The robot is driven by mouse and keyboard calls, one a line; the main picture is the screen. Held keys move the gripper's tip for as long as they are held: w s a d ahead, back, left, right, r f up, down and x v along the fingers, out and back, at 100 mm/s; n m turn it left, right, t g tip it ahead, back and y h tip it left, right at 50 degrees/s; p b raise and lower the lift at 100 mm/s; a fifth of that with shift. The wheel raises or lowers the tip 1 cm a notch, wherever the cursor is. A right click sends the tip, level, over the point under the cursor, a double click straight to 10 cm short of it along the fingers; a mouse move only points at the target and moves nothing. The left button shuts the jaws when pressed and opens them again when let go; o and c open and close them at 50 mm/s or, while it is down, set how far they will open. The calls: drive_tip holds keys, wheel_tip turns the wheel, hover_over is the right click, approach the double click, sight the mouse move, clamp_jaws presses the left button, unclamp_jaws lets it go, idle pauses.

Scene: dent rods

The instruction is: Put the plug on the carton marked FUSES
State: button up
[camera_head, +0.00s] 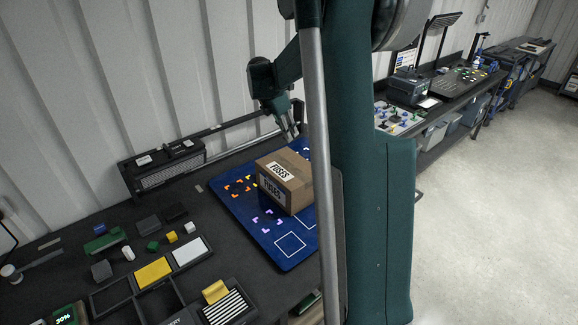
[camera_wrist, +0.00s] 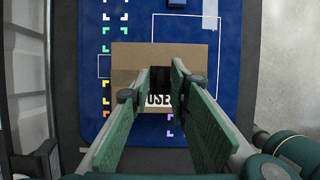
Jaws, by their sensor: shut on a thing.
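The brown carton marked FUSES (camera_head: 283,181) stands upright on the blue mat, its label readable on the top and side. It also shows in the wrist view (camera_wrist: 195,52), partly covered by my fingers. My gripper (camera_head: 291,130) is above the carton and toward its back, partly hidden by my own column. In the wrist view my gripper (camera_wrist: 160,78) has its green fingers close together around a small dark thing (camera_wrist: 160,83), apparently the plug. This thing lies over the carton in that view. I cannot tell whether it touches the carton top.
The blue mat (camera_head: 240,215) has coloured corner marks and white outlines. A small blue object (camera_wrist: 176,3) lies at the top edge of the wrist view. Left of the mat are small blocks and a dark compartment tray (camera_head: 112,297). A black case (camera_head: 162,168) stands by the wall.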

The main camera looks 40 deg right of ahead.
drive_tip(key=shift+f, duration=1.75)
approach(291, 165)
drive_tip(key=shift+s+d+f, duration=0.1)
drive_tip(key=shift+d+f, duration=0.05)
drive_tip(key=shift+d, duration=0.65)
drive_tip(key=shift+f, duration=2.1)
drive_tip(key=shift+f, duration=0.1)
drive_tip(key=shift+o, duration=1.3)
drive_tip(key=shift+f, duration=0.1)
drive_tip(key=o, duration=0.5)
drive_tip(key=shift+c, duration=0.2)
